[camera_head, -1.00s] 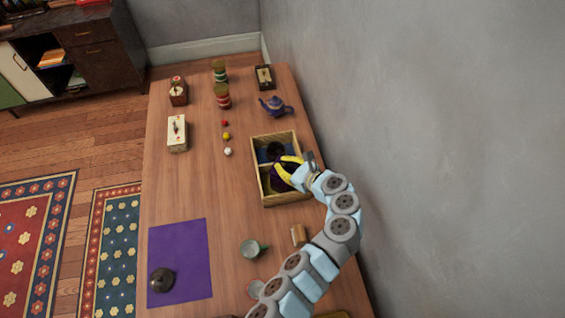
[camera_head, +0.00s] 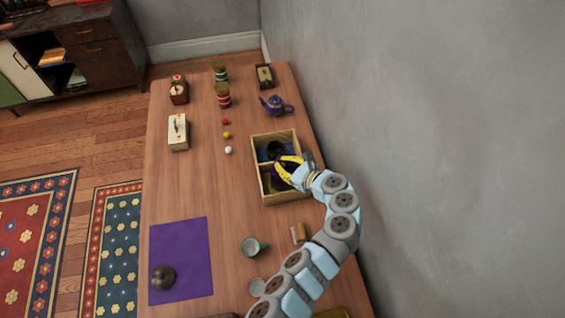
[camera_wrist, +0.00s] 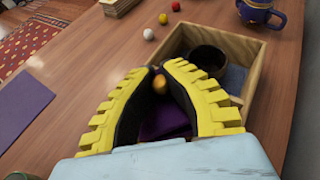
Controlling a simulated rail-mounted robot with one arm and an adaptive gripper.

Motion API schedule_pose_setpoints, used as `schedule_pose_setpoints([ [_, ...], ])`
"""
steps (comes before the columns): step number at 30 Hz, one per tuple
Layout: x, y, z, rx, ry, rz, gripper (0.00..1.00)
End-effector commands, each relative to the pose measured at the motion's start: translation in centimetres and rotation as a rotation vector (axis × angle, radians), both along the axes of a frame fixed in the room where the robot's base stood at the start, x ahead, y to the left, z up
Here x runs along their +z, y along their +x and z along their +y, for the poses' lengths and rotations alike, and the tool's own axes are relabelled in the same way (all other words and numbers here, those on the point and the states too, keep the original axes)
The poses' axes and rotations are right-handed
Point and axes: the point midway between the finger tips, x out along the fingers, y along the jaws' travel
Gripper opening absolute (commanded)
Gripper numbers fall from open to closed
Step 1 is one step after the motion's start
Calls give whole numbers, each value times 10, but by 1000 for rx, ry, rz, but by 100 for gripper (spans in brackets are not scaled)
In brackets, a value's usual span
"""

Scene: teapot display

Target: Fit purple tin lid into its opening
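My gripper (camera_wrist: 156,70) has two yellow fingers curving toward each other over the front compartment of a wooden box (camera_head: 287,201). In the wrist view, a gold knob (camera_wrist: 160,85) shows between the fingertips, with little gap on either side. Dark purple shows near it; this looks like the purple tin lid, but its outline is mostly hidden. I cannot tell whether the fingers press on it. A purple surface (camera_wrist: 165,122) lies lower between the fingers, inside the box; I cannot tell whether it is the tin or cloth. The tin's opening is hidden.
A dark round pot (camera_wrist: 207,60) sits in the box's far compartment on blue cloth (camera_wrist: 234,79). A blue teapot (camera_head: 275,105) stands behind the box. Red, yellow and white balls (camera_head: 228,150) lie left. A purple mat (camera_head: 182,245) bears a dark domed object (camera_head: 162,277). A wall borders the right.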

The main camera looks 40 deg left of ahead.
Motion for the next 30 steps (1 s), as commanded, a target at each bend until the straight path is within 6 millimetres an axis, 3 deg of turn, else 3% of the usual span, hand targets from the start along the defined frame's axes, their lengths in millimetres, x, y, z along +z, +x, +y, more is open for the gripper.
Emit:
schedule_pose_setpoints([
  [30, -8, 1, -1, -3, 0, -2, 0],
])
